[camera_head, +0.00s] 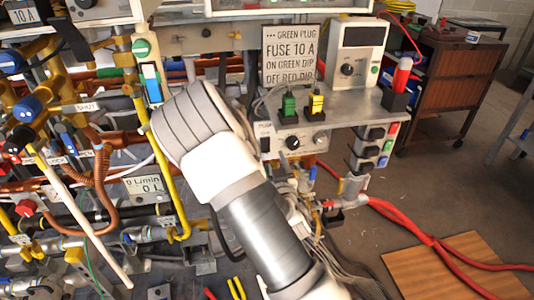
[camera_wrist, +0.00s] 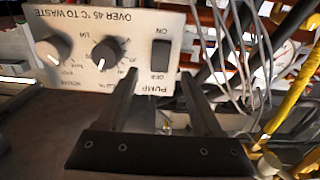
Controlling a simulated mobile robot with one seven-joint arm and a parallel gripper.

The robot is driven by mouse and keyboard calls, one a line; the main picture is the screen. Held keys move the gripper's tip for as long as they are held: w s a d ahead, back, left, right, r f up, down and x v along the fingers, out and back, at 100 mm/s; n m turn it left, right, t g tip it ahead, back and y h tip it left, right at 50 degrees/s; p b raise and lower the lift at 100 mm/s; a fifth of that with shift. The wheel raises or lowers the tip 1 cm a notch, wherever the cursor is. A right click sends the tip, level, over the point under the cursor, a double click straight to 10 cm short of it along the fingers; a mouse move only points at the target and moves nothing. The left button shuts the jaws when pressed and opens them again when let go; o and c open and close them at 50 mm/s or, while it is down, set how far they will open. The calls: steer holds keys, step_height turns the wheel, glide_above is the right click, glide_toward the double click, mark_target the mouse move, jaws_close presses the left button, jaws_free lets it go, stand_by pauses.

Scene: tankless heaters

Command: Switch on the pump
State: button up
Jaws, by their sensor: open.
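The pump switch (camera_wrist: 161,57) is a dark rocker in the wrist view, on a pale panel (camera_wrist: 88,27) that appears upside down. Its labels read ON, OFF and PUMP. My gripper (camera_wrist: 160,78) is open, and its two dark fingers reach toward the panel, one on each side of the switch's lower end as pictured. Nothing is between the fingers, and I cannot tell whether they touch the panel.
Loose grey cables (camera_wrist: 235,45) and a yellow pipe (camera_wrist: 295,90) lie to the right. A green plug (camera_head: 288,106) and a yellow plug (camera_head: 315,105) stand on the shelf. Red hoses (camera_head: 410,230) cross the floor.

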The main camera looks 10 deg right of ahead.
mark_target(265, 145)
steer(key=shift+w, duration=2.65)
jaws_close()
